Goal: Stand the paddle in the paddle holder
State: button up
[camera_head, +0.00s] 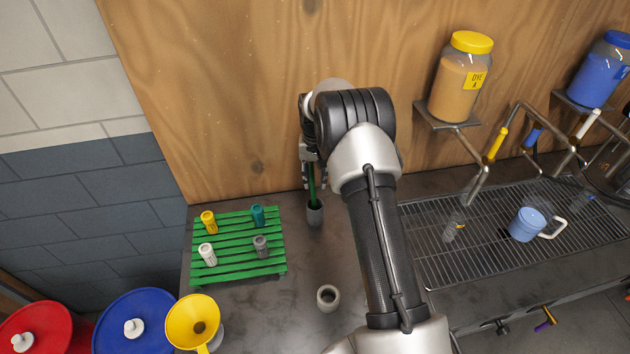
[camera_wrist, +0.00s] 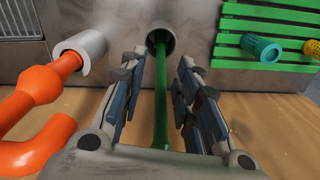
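The green paddle (camera_wrist: 161,95) stands in a grey cup-like holder (camera_head: 315,214), close to the wooden back wall. Its lower end goes into the holder's mouth (camera_wrist: 160,36), so that end is hidden. The paddle's shaft (camera_head: 311,183) looks nearly upright in the head view. My gripper (camera_wrist: 157,68) is open around the shaft. Its fingers are on either side, with a visible gap between each finger and the shaft. In the head view my gripper (camera_head: 314,177) is partly hidden by my arm.
A second grey cup (camera_head: 328,297) stands nearer the front. A green slatted rack (camera_head: 238,240) with small bottles is left of the holder. An orange curved piece (camera_wrist: 45,85) with a grey cylinder (camera_wrist: 82,50) is close beside my gripper. A wire grate (camera_head: 480,250) with a blue mug (camera_head: 526,224) lies right.

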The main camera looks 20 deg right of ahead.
jog(key=s+a+r+n+t, duration=0.1)
jog(key=s+a+r, duration=0.15)
jog(key=r, duration=0.85)
jog(key=s+a+r, duration=0.2)
jog(key=s+r, duration=0.1)
jog(key=r, duration=0.8)
jog(key=s+a+r+n+t, duration=0.1)
jog(key=s+a+r, duration=0.3)
jog(key=s+r, duration=0.55)
jog(key=s+a+f+n+t, duration=0.1)
jog(key=s+a, duration=0.1)
jog(key=s, duration=1)
jog(key=s+a+f+n+t, duration=0.1)
jog(key=s+a+f, duration=0.1)
jog(key=s, duration=1)
jog(key=shift+f+n+t, duration=0.2)
jog(key=shift+n+t, duration=0.1)
jog(key=shift+w, duration=0.1)
notch_tip(320, 180, down, 14)
jog(key=b, duration=1.3)
jog(key=shift+f+b, duration=0.15)
jog(key=shift+b, duration=0.25)
